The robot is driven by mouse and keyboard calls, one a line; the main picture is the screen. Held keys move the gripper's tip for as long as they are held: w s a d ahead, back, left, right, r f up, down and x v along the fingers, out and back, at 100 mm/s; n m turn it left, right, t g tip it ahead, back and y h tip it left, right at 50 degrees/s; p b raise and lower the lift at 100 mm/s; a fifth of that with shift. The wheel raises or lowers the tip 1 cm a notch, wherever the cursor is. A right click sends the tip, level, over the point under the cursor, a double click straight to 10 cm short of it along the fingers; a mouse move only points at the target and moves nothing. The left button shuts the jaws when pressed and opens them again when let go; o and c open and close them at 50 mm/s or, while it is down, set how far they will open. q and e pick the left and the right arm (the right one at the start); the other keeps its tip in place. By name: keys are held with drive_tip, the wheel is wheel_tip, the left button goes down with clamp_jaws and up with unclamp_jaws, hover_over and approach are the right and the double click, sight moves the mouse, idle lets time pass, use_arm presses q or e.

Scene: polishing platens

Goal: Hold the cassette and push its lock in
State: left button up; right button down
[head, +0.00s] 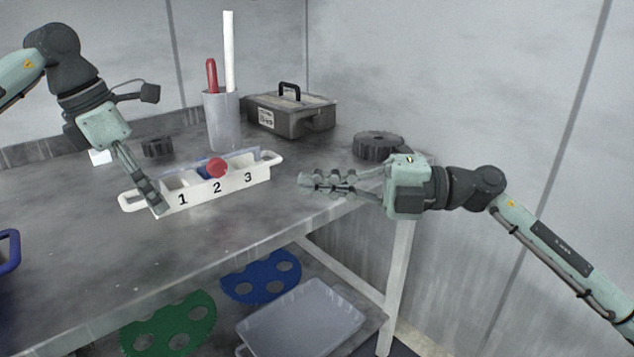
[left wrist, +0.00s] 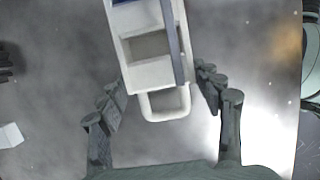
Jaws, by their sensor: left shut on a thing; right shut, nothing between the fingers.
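The white cassette (head: 230,187) sits on the grey table, with compartments marked 1, 2 and 3 and a loop handle at each end. A red round knob (head: 217,168) and a blue part (head: 203,163) show at its middle; I cannot tell how far the lock is in. My left gripper (head: 157,206) is shut on the cassette near its compartment 1 end. In the left wrist view its fingers lie on either side of the cassette (left wrist: 153,73), by the end handle. My right gripper (head: 304,184) is shut and empty, to the right of the cassette and apart from it.
A grey cup (head: 222,120) with a red and a white stick and a grey toolbox (head: 290,115) stand behind. A dark gear-like disc (head: 378,145) lies behind my right gripper. Green (head: 168,325) and blue (head: 262,275) plates and a grey tray (head: 302,318) are below.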

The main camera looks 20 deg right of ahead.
use_arm(q)
drive_tip(key=o, duration=1.4)
drive_tip(key=shift+c, duration=0.2)
drive_tip(key=shift+r, duration=0.1)
